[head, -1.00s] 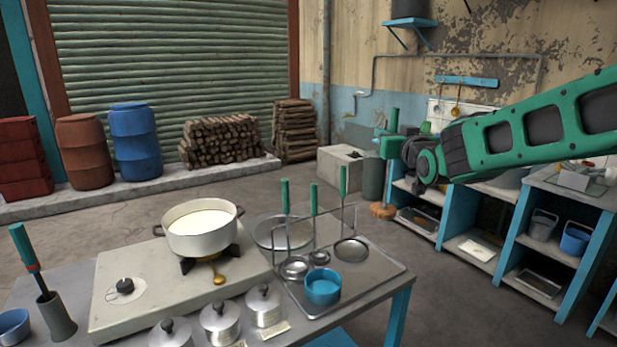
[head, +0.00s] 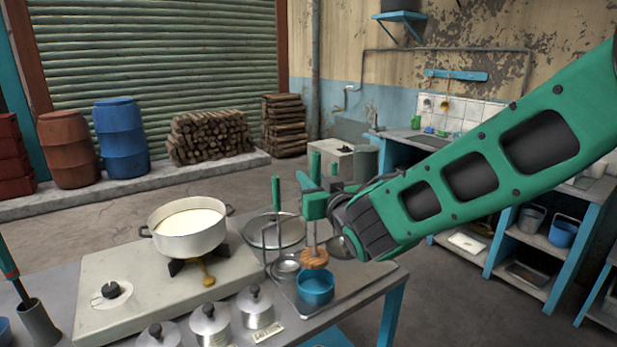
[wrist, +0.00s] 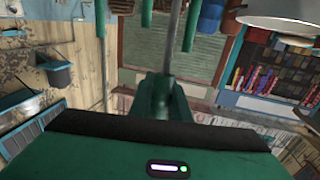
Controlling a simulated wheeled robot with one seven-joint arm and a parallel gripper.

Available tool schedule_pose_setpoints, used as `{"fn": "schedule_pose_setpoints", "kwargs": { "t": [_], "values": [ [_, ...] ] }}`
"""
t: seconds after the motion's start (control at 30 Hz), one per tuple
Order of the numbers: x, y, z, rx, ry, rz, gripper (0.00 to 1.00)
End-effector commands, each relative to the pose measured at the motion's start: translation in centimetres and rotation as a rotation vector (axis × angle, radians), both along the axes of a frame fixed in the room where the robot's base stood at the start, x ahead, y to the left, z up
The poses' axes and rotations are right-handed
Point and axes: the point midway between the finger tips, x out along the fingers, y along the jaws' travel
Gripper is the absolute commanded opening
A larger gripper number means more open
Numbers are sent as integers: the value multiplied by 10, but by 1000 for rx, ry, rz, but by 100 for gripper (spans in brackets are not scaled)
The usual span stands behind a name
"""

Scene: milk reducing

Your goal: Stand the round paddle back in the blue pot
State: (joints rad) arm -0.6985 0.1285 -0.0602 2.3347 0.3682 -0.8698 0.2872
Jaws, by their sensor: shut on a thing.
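The paddle, a wooden disc (head: 314,259) on a thin upright shaft, hangs from my gripper (head: 314,205) in the head view. My gripper is shut on the shaft. The green handle end (head: 315,162) rises above the jaws. In the wrist view the grey shaft (wrist: 174,45) runs up from my gripper (wrist: 160,95). The blue pot (head: 316,291) stands at the right of the table, on the metal tray. The disc appears just above the pot's far rim. I cannot tell whether it is over the opening or slightly behind it.
Green-handled ladles and skimmers stand close to the left and behind, near a clear panel. A white pan of milk (head: 190,228) sits on the burner. Several lidded tins line the table's front. The metal tray (head: 350,282) is bare right of the pot.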

Motion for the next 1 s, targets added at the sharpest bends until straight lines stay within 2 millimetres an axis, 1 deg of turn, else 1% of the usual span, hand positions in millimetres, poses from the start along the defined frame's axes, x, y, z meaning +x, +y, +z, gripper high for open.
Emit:
{"fn": "schedule_pose_setpoints", "kwargs": {
  "t": [0.3,1.0],
  "values": [
    [2,-4,-22,-2,-1,-6,0],
    [2,-4,-69,-2,0,-5,0]
  ]
}}
